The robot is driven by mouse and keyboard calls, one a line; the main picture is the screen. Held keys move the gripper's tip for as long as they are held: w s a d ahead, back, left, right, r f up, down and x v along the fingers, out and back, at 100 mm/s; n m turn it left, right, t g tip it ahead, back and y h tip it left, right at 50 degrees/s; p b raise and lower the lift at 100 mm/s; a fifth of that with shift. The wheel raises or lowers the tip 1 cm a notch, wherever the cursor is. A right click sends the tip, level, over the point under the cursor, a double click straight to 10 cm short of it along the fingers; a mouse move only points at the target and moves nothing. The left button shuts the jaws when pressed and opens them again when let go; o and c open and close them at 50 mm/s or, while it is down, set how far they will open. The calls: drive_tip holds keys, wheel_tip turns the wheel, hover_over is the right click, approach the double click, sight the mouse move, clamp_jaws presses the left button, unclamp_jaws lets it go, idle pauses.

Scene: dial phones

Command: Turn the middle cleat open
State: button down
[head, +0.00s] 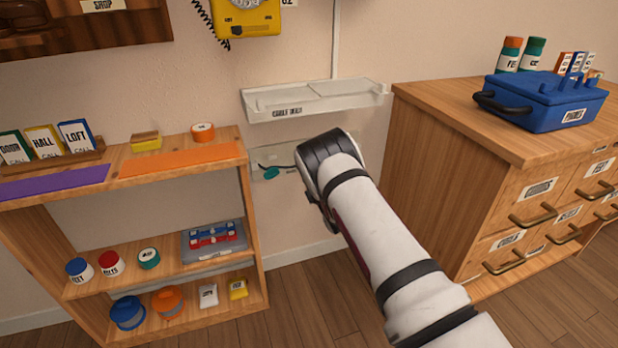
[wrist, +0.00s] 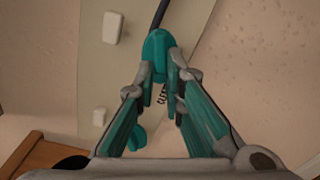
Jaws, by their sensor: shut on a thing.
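A pale panel (wrist: 130,70) is fixed to the wall, and it shows below the wall tray in the head view (head: 262,156). My gripper (wrist: 161,65) is shut on a rounded teal piece, which looks like a cleat (wrist: 158,44). A dark cable (wrist: 160,14) meets this piece at its far end. A second teal piece (wrist: 137,138) shows lower down, partly behind the left finger. In the head view, a teal piece (head: 271,172) and a dark cable show left of my wrist. My arm hides part of the panel and my fingertips there, so I cannot tell which cleat is held.
Two white blocks (wrist: 113,27) stand on the panel to the left. A white wall tray (head: 315,100) is above my wrist. A wooden shelf (head: 255,235) stands close on the left, a wooden drawer cabinet (head: 430,130) on the right. Floor (head: 320,285) shows between them.

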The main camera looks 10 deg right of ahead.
drive_tip(key=shift+f+n+b, duration=0.1)
drive_tip(key=shift+n+b, duration=0.35)
drive_tip(key=shift+n, duration=0.25)
drive_tip(key=shift+d+n, duration=0.1)
drive_tip(key=shift+n, duration=0.2)
drive_tip(key=c, duration=1.7)
unclamp_jaws()
drive_tip(key=shift+s, duration=0.1)
drive_tip(key=s, duration=0.4)
drive_tip(key=s+d, duration=0.1)
drive_tip(key=s, duration=0.6)
drive_tip(key=shift+s+d, duration=0.2)
drive_tip(key=shift+s, duration=0.15)
